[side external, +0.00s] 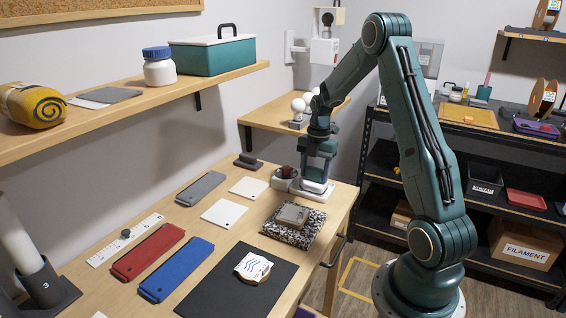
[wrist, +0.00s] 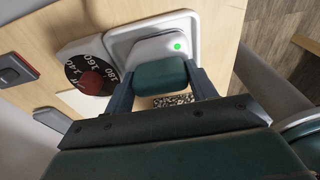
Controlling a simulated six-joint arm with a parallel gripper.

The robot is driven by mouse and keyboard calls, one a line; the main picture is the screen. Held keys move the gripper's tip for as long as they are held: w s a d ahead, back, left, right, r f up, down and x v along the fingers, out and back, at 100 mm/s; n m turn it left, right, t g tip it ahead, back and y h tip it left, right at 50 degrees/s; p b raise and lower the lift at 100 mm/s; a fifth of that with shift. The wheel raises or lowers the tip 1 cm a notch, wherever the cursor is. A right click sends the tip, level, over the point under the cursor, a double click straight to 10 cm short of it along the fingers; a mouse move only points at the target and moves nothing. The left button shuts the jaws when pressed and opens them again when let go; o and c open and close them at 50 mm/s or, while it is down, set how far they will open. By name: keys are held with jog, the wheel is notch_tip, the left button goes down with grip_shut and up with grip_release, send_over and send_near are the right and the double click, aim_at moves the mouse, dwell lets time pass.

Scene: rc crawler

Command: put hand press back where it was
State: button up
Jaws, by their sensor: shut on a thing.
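The hand press (wrist: 162,76) has a teal handle and a pale body with a green light. My gripper (wrist: 160,88) is shut on the handle, with one dark finger at each side. In the wrist view the body is within the outline of a white rounded tray (wrist: 193,18). I cannot tell whether it touches the tray floor. In the side view my gripper (side external: 316,172) points down over the white tray (side external: 319,195) at the table's far right corner. There the fingers and arm hide much of the press.
A dial with a red knob (wrist: 90,82) adjoins the tray. A speckled mat (side external: 303,233) with a grey block (side external: 292,213) lies in front. White tiles (side external: 224,213), a red bar (side external: 149,251) and a blue bar (side external: 178,268) lie farther left. A shelf (side external: 225,77) overhangs the table's back.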

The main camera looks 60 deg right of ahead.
jog(key=shift+f, duration=0.1)
jog(key=o, duration=1)
notch_tip(320, 180, up, 12)
jog(key=d, duration=0.1)
jog(key=shift+d, duration=0.25)
jog(key=shift+a, duration=0.1)
dwell(0.5)
